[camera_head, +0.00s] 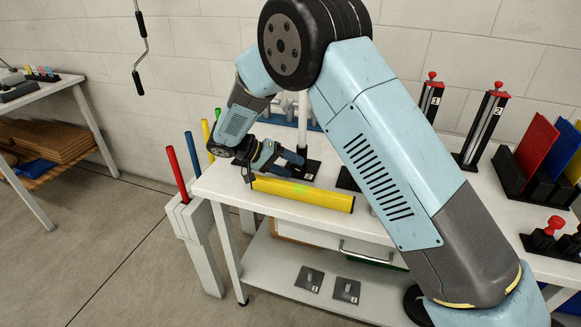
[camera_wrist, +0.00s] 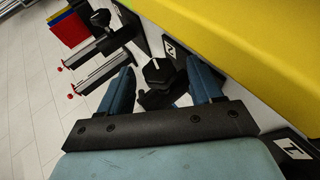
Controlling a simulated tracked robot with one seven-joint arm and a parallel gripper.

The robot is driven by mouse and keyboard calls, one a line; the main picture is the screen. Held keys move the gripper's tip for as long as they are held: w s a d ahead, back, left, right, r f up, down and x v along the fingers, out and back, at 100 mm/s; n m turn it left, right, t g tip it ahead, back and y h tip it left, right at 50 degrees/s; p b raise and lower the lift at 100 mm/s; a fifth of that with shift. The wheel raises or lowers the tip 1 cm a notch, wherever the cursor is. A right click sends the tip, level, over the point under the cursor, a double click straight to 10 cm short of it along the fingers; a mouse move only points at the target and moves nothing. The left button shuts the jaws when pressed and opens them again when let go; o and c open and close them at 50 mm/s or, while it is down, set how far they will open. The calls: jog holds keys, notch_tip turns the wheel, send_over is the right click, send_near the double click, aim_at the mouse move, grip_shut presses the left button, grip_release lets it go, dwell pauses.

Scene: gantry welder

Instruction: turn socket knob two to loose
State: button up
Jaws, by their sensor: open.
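Socket knob two (camera_wrist: 158,72) is a dark faceted knob on a black base. Its white label 2 (camera_wrist: 170,47) shows beside it in the wrist view. My gripper (camera_wrist: 160,66) is open, with one blue finger on each side of the knob and visible gaps between. I cannot tell whether the fingertips reach down to the knob's full depth. In the head view my gripper (camera_head: 292,162) is low over the white table, beside a black base with a label 2 (camera_head: 308,176). The knob itself is not clear there.
A yellow bar (camera_head: 303,194) lies along the table's front edge, close to my gripper; it also fills the wrist view's upper right (camera_wrist: 260,40). A label 1 (camera_wrist: 295,148) is at the lower right. Red-topped stands (camera_head: 485,125) and upright panels (camera_head: 536,150) stand right.

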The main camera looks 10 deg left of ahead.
jog(key=v, duration=1.3)
jog(key=shift+r, duration=0.1)
